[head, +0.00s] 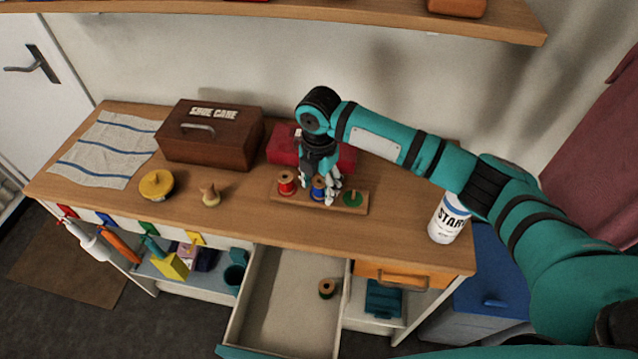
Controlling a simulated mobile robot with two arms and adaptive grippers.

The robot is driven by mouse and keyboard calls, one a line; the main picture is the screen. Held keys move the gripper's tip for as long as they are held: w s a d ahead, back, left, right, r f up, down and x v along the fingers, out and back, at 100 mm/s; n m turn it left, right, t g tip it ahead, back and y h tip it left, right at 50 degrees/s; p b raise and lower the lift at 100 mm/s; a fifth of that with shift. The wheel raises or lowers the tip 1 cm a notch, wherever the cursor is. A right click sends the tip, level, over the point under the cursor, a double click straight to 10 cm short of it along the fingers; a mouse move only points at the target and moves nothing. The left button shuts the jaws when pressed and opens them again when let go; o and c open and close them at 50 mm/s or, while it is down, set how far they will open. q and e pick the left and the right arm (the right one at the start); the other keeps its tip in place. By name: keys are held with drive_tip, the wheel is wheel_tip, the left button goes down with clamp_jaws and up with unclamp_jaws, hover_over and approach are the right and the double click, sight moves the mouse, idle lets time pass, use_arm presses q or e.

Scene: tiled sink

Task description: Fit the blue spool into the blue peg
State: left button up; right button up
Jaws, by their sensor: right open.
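The blue spool (318,187) stands upright at the middle place of a wooden peg board (292,197) on the bench. The blue peg is hidden, so I cannot tell how fully the spool is seated on it. My right gripper (327,192) is open, pointing down around the blue spool, with its fingers partly covering it. A red spool (287,183) stands at the board's left place. My left gripper is not in view.
A brown shoe care box (211,137), red box (283,148) and white starch can (449,218) stand on the bench. A yellow-topped object (156,184) and wooden item (210,195) are left. The front bench strip is clear.

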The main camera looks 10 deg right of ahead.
wheel_tip(320, 180, up, 12)
drive_tip(key=b, duration=0.2)
drive_tip(key=shift+r, duration=0.15)
idle(0.5)
